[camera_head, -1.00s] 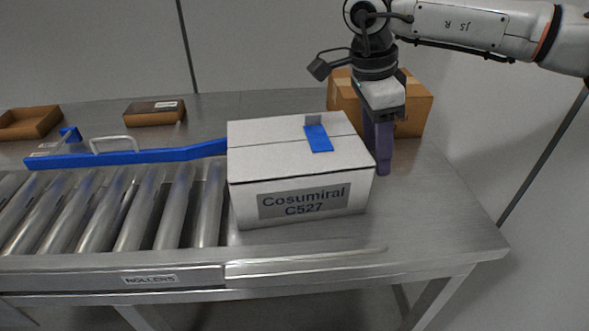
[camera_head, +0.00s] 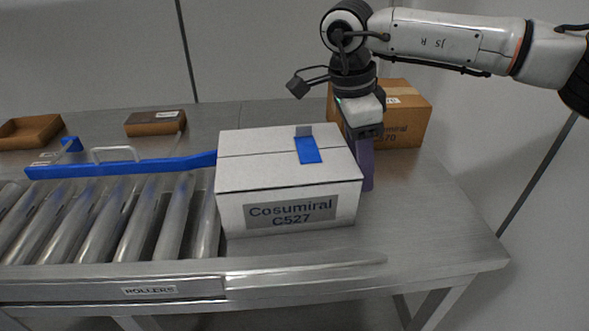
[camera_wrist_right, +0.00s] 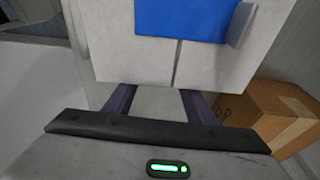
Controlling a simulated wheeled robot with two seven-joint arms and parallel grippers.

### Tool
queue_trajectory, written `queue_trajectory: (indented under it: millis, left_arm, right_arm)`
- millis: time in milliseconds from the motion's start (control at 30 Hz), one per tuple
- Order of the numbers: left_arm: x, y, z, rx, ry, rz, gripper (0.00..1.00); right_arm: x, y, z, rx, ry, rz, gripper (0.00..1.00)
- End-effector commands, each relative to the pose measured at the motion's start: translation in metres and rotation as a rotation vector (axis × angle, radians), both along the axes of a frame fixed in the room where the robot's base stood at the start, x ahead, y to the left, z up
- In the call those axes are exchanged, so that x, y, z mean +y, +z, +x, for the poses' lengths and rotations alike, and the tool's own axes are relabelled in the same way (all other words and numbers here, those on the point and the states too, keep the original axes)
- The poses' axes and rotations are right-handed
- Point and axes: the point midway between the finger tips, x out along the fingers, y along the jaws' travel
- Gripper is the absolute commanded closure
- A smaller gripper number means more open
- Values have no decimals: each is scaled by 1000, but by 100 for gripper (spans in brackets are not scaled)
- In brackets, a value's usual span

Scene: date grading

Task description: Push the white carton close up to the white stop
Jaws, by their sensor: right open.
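The white carton (camera_head: 285,165), labelled Cosumiral C527, sits upright on the steel table at the right end of the rollers, with a blue strip (camera_head: 308,150) on its top. My right gripper (camera_head: 366,175) points down close beside the carton's right side; its fingers are partly hidden behind the carton. In the right wrist view, the gripper's two dark fingers (camera_wrist_right: 158,106) stand apart with nothing held between them, and the carton (camera_wrist_right: 120,55) fills the space ahead. Whether they touch it, I cannot tell. No white stop can be made out. My left gripper is out of view.
A brown carton (camera_head: 405,112) stands behind my right gripper. A blue guide rail (camera_head: 120,168) with a pale handle (camera_head: 114,149) runs behind the rollers (camera_head: 140,220) towards the carton. Brown trays (camera_head: 30,130) lie at the back left. The table's right end (camera_head: 445,225) is clear.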

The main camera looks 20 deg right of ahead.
Motion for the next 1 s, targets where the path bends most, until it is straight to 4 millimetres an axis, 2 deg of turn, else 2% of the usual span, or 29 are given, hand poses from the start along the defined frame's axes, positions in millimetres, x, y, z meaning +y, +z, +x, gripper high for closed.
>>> queue_trajectory:
  millis: [233,667,1000]
  left_arm:
    - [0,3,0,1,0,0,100]
    - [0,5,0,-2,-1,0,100]
    - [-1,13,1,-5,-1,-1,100]
  right_arm:
    - [18,0,3,-1,0,2,50]
    - [21,0,3,0,0,2,50]
    - [47,1,6,0,1,2,50]
